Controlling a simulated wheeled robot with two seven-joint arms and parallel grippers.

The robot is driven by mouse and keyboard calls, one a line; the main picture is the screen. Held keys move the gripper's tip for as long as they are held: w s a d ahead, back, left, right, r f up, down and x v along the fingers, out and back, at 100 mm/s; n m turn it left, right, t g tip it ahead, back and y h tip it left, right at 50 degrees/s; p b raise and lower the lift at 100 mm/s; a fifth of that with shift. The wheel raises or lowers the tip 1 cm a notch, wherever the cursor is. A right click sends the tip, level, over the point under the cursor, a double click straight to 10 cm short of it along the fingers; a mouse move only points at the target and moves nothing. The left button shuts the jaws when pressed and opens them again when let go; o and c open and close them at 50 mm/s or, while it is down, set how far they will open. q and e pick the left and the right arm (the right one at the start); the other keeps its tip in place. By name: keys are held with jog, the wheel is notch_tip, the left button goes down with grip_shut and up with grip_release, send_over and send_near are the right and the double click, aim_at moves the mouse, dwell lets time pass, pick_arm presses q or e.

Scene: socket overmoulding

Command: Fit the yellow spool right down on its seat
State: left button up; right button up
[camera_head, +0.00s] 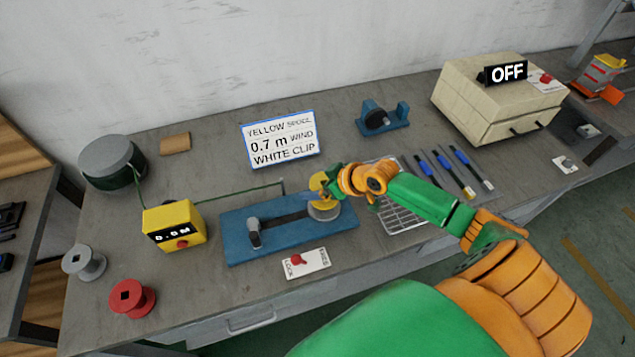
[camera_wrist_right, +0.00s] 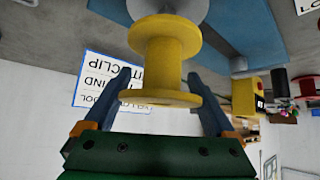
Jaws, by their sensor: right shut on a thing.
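The yellow spool (camera_wrist_right: 165,62) is between the two fingers of my right gripper (camera_wrist_right: 160,82) in the wrist view. In the head view my right gripper (camera_head: 328,184) is over the right end of the blue winding base (camera_head: 285,243). The spool (camera_head: 317,184) shows there partly, at the fingers. A round grey seat (camera_head: 324,213) is just below it on the base; the grey disc also shows beyond the spool in the wrist view (camera_wrist_right: 185,6). I cannot tell whether spool and seat touch. My left gripper is not in view.
A dark handle (camera_head: 254,235) stands on the base's left. A LOCK/FREE switch (camera_head: 306,263) lies in front. A yellow meter (camera_head: 174,224) reads 0.0 m. Red (camera_head: 132,298) and grey (camera_head: 84,263) spools stand left. A sign (camera_head: 280,138) stands behind; a wire rack (camera_head: 402,217) is right.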

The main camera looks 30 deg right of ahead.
jog(key=shift+f+b, duration=1.5)
jog(key=shift+f, duration=0.45)
jog(key=o, duration=1)
jog(key=shift+r, duration=0.1)
jog(key=shift+o, duration=0.2)
jog(key=p+v, duration=0.1)
jog(key=v, duration=0.5)
jog(key=shift+s+d+r, duration=0.1)
jog(key=shift+s+r, duration=0.05)
jog(key=shift+s, duration=0.05)
jog(key=shift+s+r, duration=0.15)
jog(key=shift+r, duration=0.1)
jog(key=shift+f, duration=0.1)
